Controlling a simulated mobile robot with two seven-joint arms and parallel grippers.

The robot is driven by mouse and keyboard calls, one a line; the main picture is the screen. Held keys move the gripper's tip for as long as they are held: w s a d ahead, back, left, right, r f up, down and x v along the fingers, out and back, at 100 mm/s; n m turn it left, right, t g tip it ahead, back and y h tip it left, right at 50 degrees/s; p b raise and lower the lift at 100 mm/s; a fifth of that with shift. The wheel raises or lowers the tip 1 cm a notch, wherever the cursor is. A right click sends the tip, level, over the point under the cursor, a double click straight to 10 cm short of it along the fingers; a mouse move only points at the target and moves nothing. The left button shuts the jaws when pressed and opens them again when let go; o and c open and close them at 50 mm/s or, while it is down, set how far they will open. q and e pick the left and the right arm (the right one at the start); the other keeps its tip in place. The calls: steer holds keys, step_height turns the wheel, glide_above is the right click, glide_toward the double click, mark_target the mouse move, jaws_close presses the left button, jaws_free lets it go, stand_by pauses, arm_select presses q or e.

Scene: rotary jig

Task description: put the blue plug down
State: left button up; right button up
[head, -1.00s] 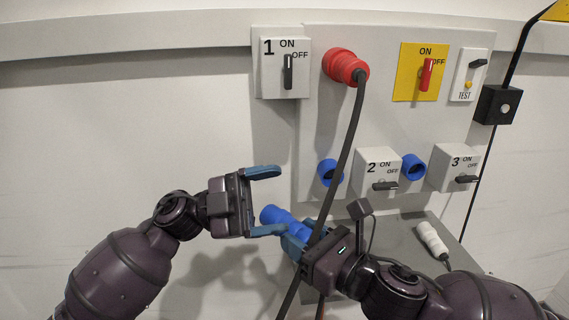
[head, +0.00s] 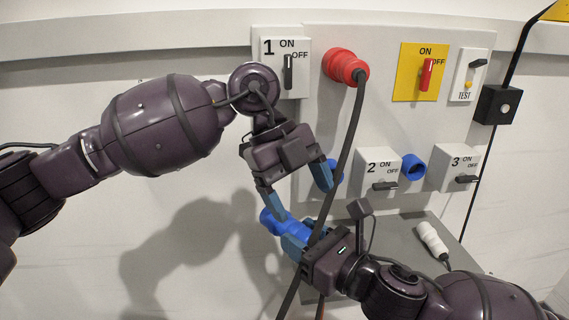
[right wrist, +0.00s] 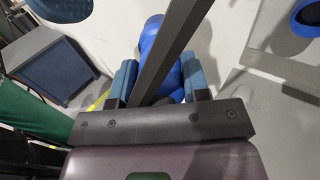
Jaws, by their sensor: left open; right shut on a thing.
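The blue plug (head: 284,226) is held between the blue fingers of my right gripper (head: 296,243), in front of the wall below the panel. In the right wrist view the blue plug (right wrist: 152,45) sits between the two fingers, partly hidden by a dark cable crossing in front. My right gripper is shut on it. My left gripper (head: 302,196) is open, just above and beside the plug, its fingers pointing down. One of its fingers partly covers the left blue socket. I cannot tell whether the left fingers touch the plug.
A red plug (head: 345,66) sits in the panel (head: 385,125), its dark cable (head: 351,130) hanging down past both grippers. A grey shelf (head: 400,232) below holds a white plug (head: 432,240). A second blue socket (head: 413,166) and switch boxes are on the panel.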

arm_select(q)
steer(key=w+n+t+y, duration=0.1)
steer(key=w+a+r+t+y, duration=0.1)
steer(key=y, duration=0.1)
steer(key=shift+w+r+n, duration=0.15)
steer(key=shift+r+n, duration=0.15)
steer(key=shift+n, duration=0.1)
steer(key=shift+w+a+r+n+t+y, duration=0.5)
steer(key=shift+w+r+t+y, duration=0.1)
steer(key=shift+t+y, duration=0.15)
steer(key=shift+f, duration=0.1)
step_height(320, 180, down, 12)
steer(key=shift+r, duration=0.15)
steer(key=c, duration=1.1)
arm_select(e)
steer(key=o, duration=1.2)
steer(key=shift+s, duration=0.1)
